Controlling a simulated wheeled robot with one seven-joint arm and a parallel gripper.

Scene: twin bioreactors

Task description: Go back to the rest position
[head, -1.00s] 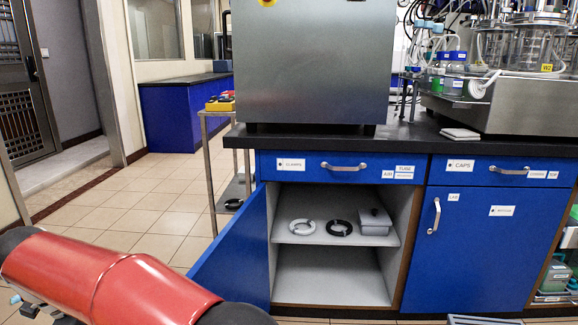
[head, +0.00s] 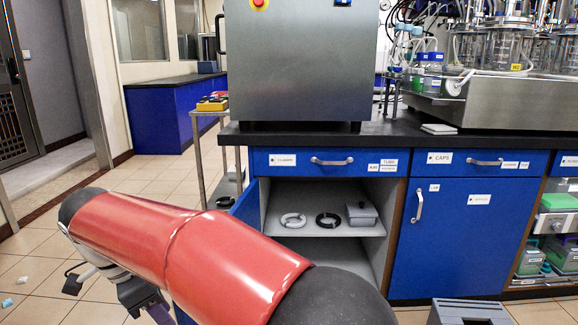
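My red arm (head: 190,245) crosses the lower left of the head view. My gripper (head: 106,287) shows only in part below the arm's left end, as dark pieces over the tiled floor. I cannot make out its opening or anything held in it. The open cabinet (head: 335,231) under the bench has a shelf with a white ring (head: 293,220), a black ring (head: 328,220) and a grey lidded box (head: 362,213). Its blue door (head: 246,208) stands open on the left, mostly hidden behind my arm.
The black bench top (head: 400,133) carries a large steel box (head: 300,65) and glass bioreactors (head: 510,45). A small trolley (head: 205,112) stands left of the bench. A grey container (head: 470,311) is on the floor at bottom right. Small pale bits (head: 8,302) lie at far left.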

